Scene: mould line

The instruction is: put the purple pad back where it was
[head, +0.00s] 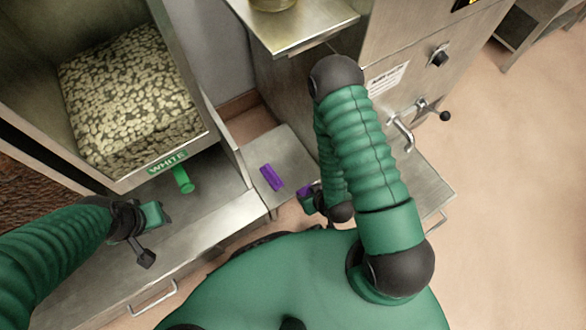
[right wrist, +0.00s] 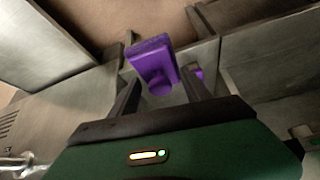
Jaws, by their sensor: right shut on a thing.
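A purple pad (right wrist: 152,60) with a rounded knob sits between the fingers of my right gripper in the right wrist view. My right gripper (head: 307,196) is shut on it; in the head view only a bit of purple shows there, beside my arm. A second purple piece (head: 271,177) lies on the low metal shelf (head: 290,150), just left of my right gripper. A bit of purple (right wrist: 199,73) also shows behind the right finger in the wrist view. My left gripper (head: 140,228) is over the metal bench at the left, and its fingers are not clear.
A metal bin (head: 205,148) labelled WHITE holds many pale pieces, with a green handle (head: 183,179) below. A metal cabinet with a lever handle (head: 403,135) stands right of the shelf. A metal ledge (head: 305,30) juts out above.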

